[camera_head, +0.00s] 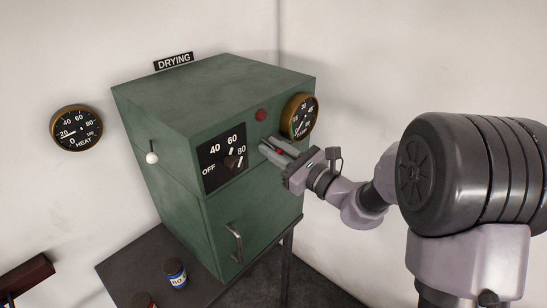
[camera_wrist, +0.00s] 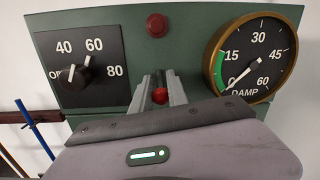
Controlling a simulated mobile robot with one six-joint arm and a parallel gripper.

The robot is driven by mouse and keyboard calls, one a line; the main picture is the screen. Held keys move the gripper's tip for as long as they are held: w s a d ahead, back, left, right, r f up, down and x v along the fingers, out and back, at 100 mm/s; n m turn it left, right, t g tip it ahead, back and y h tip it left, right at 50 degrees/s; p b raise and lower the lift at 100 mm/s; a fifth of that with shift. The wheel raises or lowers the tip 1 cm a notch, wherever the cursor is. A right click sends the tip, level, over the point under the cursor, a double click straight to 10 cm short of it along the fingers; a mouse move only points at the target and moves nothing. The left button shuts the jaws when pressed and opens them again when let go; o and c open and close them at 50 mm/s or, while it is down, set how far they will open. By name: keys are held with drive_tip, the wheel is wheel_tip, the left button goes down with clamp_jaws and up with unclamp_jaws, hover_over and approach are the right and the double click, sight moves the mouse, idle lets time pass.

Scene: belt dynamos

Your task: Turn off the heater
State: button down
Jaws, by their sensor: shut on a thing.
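The heater is a green cabinet (camera_head: 255,225) under a DRYING sign (camera_head: 173,61). Its black dial plate (camera_head: 212,172) is marked OFF, 40, 60 and 80. The dark dial knob (camera_head: 234,161) also shows in the wrist view (camera_wrist: 77,75). Its white mark seems to point up near 60; the exact setting is hard to tell. My gripper (camera_head: 268,147) is at the cabinet's front, right of the dial and below the red lamp (camera_head: 260,115). In the wrist view its jaws (camera_wrist: 160,82) are shut on a small red knob (camera_wrist: 160,96). Whatever the knob joins is hidden.
A round DAMP gauge (camera_head: 299,117) is close to the right of my gripper. A HEAT gauge (camera_head: 76,130) hangs on the left wall, its needle near 20. A white-balled lever (camera_head: 152,157) is on the cabinet's left side. Jars (camera_head: 175,273) stand on the dark table (camera_head: 128,258).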

drive_tip(key=f+b, duration=0.1)
drive_tip(key=b, duration=0.2)
drive_tip(key=shift+f+t+y, duration=0.2)
drive_tip(key=shift+t+y, duration=0.1)
drive_tip(key=shift+t, duration=0.1)
drive_tip(key=shift+a+r+b, duration=0.1)
drive_tip(key=shift+r+b, duration=0.2)
drive_tip(key=shift+r, duration=0.1)
drive_tip(key=c, duration=1.4)
unclamp_jaws()
drive_tip(key=shift+o, duration=0.2)
drive_tip(key=b+v, duration=0.2)
drive_tip(key=v, duration=1.5)
drive_tip(key=shift+d+f, duration=0.2)
drive_tip(key=shift+f, duration=0.2)
drive_tip(key=shift+a+y, duration=0.1)
drive_tip(key=shift+y, duration=0.2)
